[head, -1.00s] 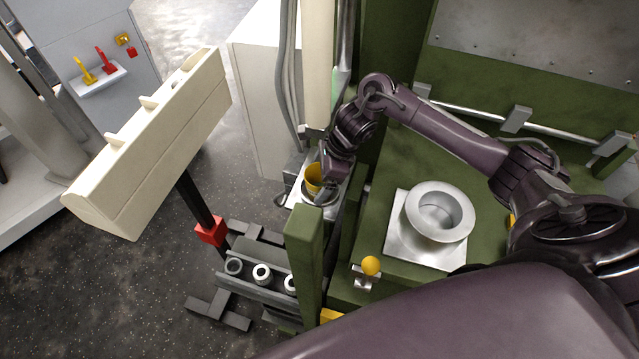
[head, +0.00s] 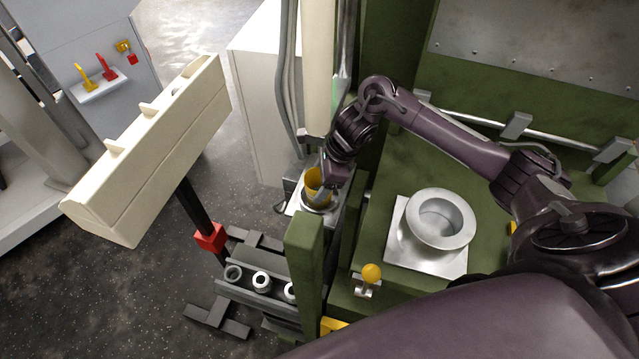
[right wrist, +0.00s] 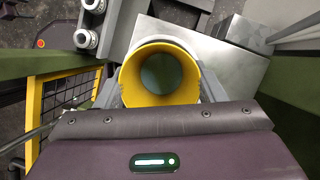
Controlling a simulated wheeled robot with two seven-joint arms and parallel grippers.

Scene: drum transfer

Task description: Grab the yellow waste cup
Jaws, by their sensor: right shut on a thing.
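The yellow waste cup (head: 315,184) stands on a small metal platform (head: 298,207) beside the green machine in the head view. In the right wrist view the yellow cup (right wrist: 160,74) shows from above as a round open rim with a dark greenish inside. My right gripper (head: 322,190) reaches down to the cup. Its two grey fingers lie on either side of the cup in the right wrist view, and it is shut on the cup. The cup's lower part is partly hidden by the gripper. My left gripper is not in view.
A green post (head: 304,262) stands just in front of the platform. A silver flanged bowl (head: 440,220) and a yellow-knobbed lever (head: 371,273) sit on the green machine to the right. A rack with several white-grey rings (head: 262,281) is at the lower left.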

